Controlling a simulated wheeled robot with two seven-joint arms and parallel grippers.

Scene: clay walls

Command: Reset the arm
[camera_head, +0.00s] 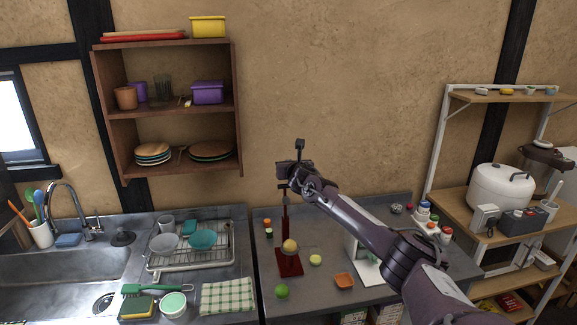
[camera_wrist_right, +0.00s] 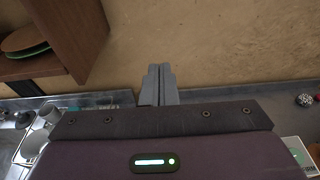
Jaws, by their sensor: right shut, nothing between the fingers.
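My right arm (camera_head: 360,225) comes in from the lower right and reaches up over the counter in the head view. My right gripper (camera_head: 290,168) is at its far end, in front of the clay wall and above a red stand (camera_head: 288,262). In the wrist view the right gripper's two grey fingers (camera_wrist_right: 160,85) lie together, shut, with nothing held. The fingers stand against the bare wall in that view. My left gripper is not in view.
A wooden wall shelf (camera_head: 170,109) with dishes hangs left of the gripper. Below are a sink (camera_head: 65,275) and dish rack (camera_head: 165,262). A rack with a rice cooker (camera_head: 500,188) stands right.

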